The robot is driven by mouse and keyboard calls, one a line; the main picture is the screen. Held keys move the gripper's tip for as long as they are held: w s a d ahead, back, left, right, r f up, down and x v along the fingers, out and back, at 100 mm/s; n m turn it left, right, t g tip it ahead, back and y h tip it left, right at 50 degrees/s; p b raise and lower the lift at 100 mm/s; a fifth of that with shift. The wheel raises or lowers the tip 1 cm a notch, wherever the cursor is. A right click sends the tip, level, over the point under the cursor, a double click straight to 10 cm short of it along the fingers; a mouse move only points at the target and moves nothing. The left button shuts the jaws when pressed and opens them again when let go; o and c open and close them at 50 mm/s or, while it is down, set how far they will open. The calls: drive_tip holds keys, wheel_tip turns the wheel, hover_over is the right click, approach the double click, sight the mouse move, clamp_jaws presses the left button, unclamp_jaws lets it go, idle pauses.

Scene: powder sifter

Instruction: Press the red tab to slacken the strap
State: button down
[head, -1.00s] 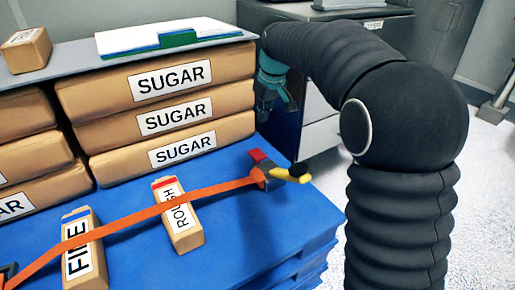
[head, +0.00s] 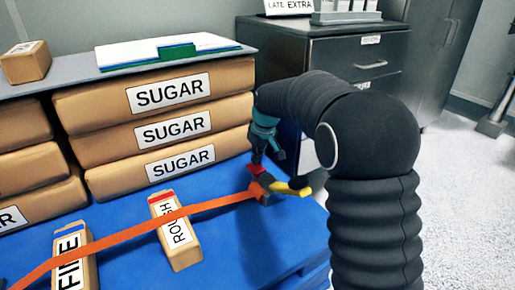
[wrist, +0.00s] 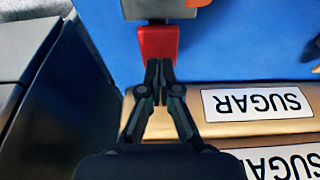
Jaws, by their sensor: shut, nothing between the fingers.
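The red tab (head: 256,169) is at the back of the ratchet buckle (head: 274,189) at the right end of the orange strap (head: 125,233). The strap runs across the blue surface, over the ROUGH and FINE packs. The buckle has a yellow and black handle (head: 303,192). My gripper (head: 257,158) is shut and empty, pointing down at the tab. In the wrist view, its fingertips (wrist: 159,64) overlap the end of the red tab (wrist: 158,40). I cannot tell whether they touch it.
A dark drawer cabinet (head: 355,60) stands behind. The ROUGH pack (head: 186,255) and FINE pack (head: 90,280) lie under the strap.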

sight(256, 168)
drive_tip(key=shift+f, duration=0.85)
drive_tip(key=shift+f+b, duration=0.3)
drive_tip(key=shift+f, duration=0.65)
wheel_tip(256, 168, up, 5)
drive_tip(key=p, duration=0.3)
drive_tip(key=shift+f+p, duration=0.2)
drive_tip(key=shift+p, duration=0.1)
drive_tip(key=v, duration=0.9)
drive_tip(key=shift+r+p, duration=0.35)
drive_tip(key=shift+p, duration=0.05)
drive_tip(key=shift+s, duration=0.1)
